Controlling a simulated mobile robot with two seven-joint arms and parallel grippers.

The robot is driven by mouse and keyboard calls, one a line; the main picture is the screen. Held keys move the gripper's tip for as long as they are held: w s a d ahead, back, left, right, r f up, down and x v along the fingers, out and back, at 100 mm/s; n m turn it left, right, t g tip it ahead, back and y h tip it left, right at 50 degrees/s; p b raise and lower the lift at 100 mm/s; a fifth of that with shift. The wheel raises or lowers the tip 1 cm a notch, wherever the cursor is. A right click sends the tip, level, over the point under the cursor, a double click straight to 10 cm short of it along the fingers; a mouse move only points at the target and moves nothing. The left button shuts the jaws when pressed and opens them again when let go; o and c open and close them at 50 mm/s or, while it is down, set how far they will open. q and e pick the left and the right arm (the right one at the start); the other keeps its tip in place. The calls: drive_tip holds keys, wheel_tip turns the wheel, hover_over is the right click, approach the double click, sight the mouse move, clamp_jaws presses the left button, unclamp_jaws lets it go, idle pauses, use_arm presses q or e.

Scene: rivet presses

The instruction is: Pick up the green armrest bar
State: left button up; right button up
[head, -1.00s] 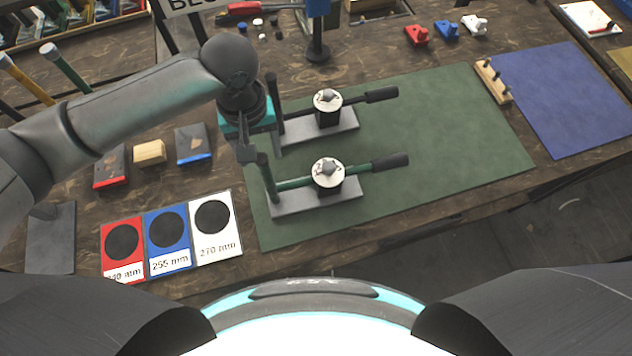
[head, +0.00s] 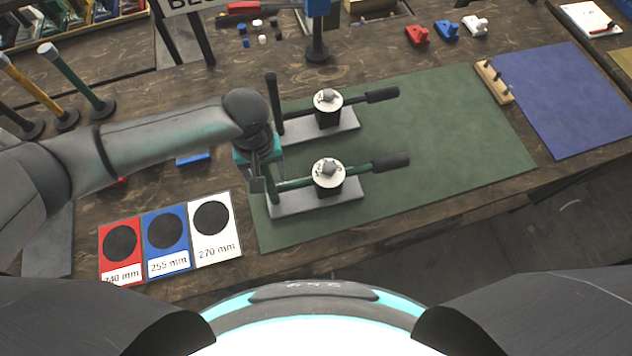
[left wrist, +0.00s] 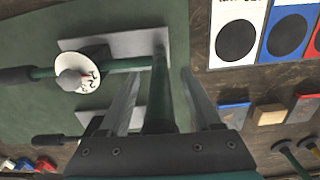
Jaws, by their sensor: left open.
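The front press has a green bar (head: 294,184) with a black grip (head: 391,162), a white marked disc (head: 328,172) and a grey base plate (head: 315,198). At its left end stands a green upright post (left wrist: 160,90). My left gripper (head: 258,184) is at that post. In the left wrist view its open fingers (left wrist: 163,100) stand on either side of the post, with a gap visible. Another green bar (head: 76,75) stands upright at the back left, with a pale top and a dark round foot. My right gripper is not in view.
A second press (head: 322,122) stands just behind, with a dark upright post (head: 274,100). Both stand on a green mat (head: 440,140), clear to the right. Red, blue and white size cards (head: 168,241) lie at front left. A blue mat (head: 570,100) is at the right.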

use_arm(q)
clamp_jaws()
idle(0.3)
drive_tip(key=shift+r, duration=0.1)
idle(0.9)
